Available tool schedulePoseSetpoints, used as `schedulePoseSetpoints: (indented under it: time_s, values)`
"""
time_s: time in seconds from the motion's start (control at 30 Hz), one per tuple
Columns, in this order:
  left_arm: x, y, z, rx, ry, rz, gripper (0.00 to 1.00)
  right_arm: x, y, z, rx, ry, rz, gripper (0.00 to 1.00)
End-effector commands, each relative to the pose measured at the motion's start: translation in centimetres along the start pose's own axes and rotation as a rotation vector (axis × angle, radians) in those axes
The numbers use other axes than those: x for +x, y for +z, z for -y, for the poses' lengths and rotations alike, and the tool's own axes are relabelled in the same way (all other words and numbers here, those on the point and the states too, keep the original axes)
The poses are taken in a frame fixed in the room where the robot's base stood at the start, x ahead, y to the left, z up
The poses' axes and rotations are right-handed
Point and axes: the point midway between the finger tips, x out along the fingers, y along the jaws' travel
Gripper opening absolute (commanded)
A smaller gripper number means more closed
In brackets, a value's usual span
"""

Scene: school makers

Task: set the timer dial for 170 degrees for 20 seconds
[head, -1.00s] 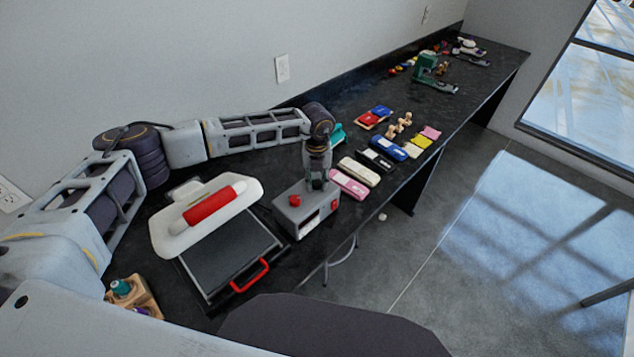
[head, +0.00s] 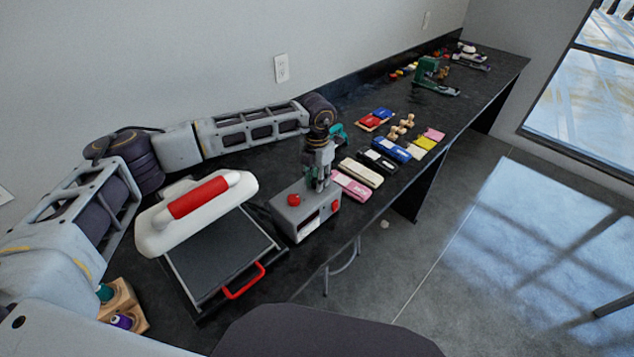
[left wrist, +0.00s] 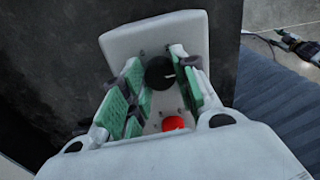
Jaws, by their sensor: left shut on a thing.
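The timer box (head: 291,219) is a grey box on the black bench, with a red button (head: 293,199) on its top and another red part (head: 335,207) at its right end. My left gripper (head: 317,186) points down onto the top of the box. In the left wrist view, the black timer dial (left wrist: 159,73) with a white mark sits between the green finger pads of my left gripper (left wrist: 163,88), which is shut on it. A red button (left wrist: 172,123) shows below the dial. In the head view the fingers hide the dial. My right gripper is not in view.
A heat press with a white lid (head: 150,238), red handle (head: 198,195) and dark plate (head: 222,257) stands left of the box. A pink case (head: 350,187) and a cream case (head: 361,173) lie close on its right. A wooden holder (head: 122,300) is at lower left.

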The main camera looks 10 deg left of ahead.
Motion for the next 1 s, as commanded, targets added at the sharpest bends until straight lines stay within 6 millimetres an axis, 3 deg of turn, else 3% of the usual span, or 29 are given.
schedulePoseSetpoints:
  time_s: [0.27,0.7,0.73,0.9,1.0]
  values:
    - [-0.1,0.1,0.0,0.077,0.0,0.003,0.06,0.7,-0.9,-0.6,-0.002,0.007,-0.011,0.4]
    - [-0.1,0.1,-0.1,0.087,0.001,0.002,0.06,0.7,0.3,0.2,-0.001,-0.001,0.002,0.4]
    - [-0.1,0.1,-0.1,0.087,0.001,0.002,0.32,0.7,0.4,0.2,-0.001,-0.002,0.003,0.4]
    - [-0.1,0.0,0.0,0.087,0.0,0.001,0.53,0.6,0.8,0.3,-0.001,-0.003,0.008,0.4]
    - [-0.1,0.0,0.0,0.087,0.0,0.001,0.53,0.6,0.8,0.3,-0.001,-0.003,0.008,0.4]
